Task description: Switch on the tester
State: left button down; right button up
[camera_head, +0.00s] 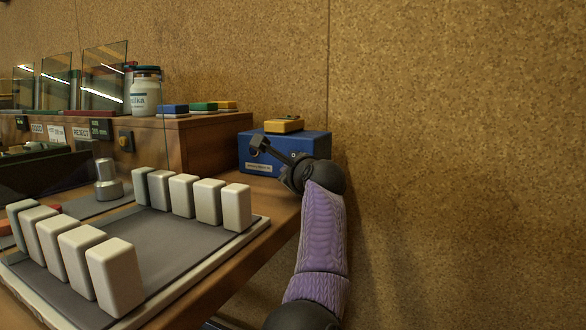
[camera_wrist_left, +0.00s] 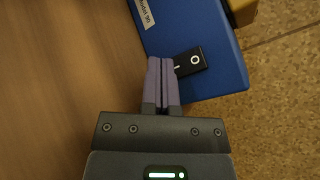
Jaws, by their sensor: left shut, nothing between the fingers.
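The tester appears to be the blue box (camera_head: 258,165) with a pale label, standing at the table's back right against the cork wall. It also shows in the left wrist view (camera_wrist_left: 190,25). A black rocker switch (camera_wrist_left: 191,61) with a white ring mark sits on its face. My left gripper (camera_head: 262,146) is shut and empty in front of the box. In the left wrist view its fingertips (camera_wrist_left: 161,62) are at the left end of the switch and partly cover it. I cannot tell whether they touch it. My right gripper is not in view.
A yellow block (camera_head: 284,125) lies on the blue box. Several white blocks (camera_head: 237,206) stand along a grey tray (camera_head: 170,250). A wooden shelf (camera_head: 215,140) left of the box bears glass panes (camera_head: 104,75) and a jar (camera_head: 146,92). The cork wall (camera_head: 450,130) is close behind.

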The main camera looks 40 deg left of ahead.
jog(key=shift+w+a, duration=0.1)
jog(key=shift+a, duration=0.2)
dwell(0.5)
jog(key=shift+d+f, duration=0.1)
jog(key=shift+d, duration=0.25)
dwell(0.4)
pick_arm(q)
jog(key=shift+w+a+f+b, duration=0.1)
jog(key=shift+w+a+b, duration=0.05)
jog(key=shift+w+b, duration=0.3)
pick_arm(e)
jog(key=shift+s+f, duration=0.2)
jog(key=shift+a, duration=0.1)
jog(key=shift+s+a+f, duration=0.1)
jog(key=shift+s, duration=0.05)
